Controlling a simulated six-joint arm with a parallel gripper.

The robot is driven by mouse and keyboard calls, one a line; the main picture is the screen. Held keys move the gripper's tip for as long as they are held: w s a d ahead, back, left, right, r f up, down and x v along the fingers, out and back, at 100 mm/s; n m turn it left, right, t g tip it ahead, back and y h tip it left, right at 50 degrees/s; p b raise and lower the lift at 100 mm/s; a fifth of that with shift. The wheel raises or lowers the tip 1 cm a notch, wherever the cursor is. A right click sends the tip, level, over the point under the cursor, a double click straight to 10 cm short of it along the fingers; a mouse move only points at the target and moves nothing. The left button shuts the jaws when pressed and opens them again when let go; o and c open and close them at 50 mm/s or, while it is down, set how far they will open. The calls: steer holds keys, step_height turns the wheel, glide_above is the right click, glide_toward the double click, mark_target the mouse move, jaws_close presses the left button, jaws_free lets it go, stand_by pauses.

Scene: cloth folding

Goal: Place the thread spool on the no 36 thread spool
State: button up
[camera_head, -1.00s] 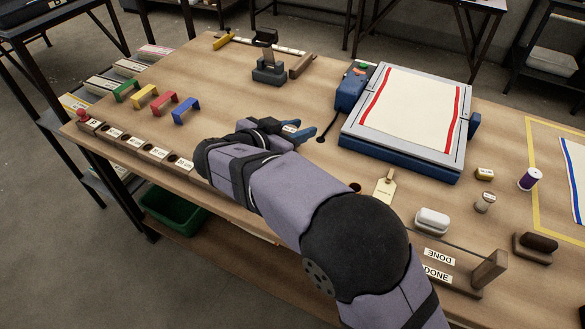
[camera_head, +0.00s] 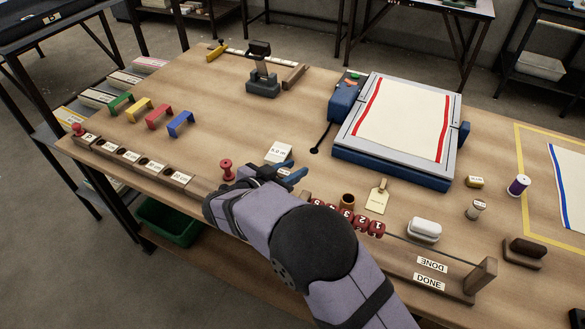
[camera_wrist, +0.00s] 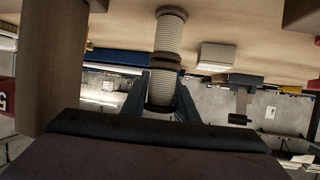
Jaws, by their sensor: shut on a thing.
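My gripper (camera_wrist: 163,92) is shut on a cream, ribbed thread spool (camera_wrist: 161,88) in the wrist view, which is upside down. A second cream ribbed spool, the no 36 thread spool (camera_wrist: 170,30), is in line with it, on the table side. Brown flanges meet between the two; I cannot tell whether they touch or leave a thin gap. The two spools look roughly aligned. No number is readable on either. In the head view my gripper (camera_head: 292,174) is near the table's middle front, and my arm hides both spools.
A white labelled box (camera_head: 279,151) stands just behind my gripper. Red numbered blocks (camera_head: 346,216) and a brown cylinder (camera_head: 348,200) stand to its right, a red peg (camera_head: 227,170) to its left. The fabric press (camera_head: 392,178) is farther back right.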

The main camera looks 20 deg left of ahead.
steer(key=shift+f+b, duration=0.2)
steer(key=shift+b, duration=0.2)
steer(key=o, duration=1)
steer(key=shift+o, duration=0.2)
steer(key=shift+r+p, duration=0.25)
steer(key=shift+p, duration=0.1)
steer(key=b+v, duration=0.3)
steer(key=v, duration=0.9)
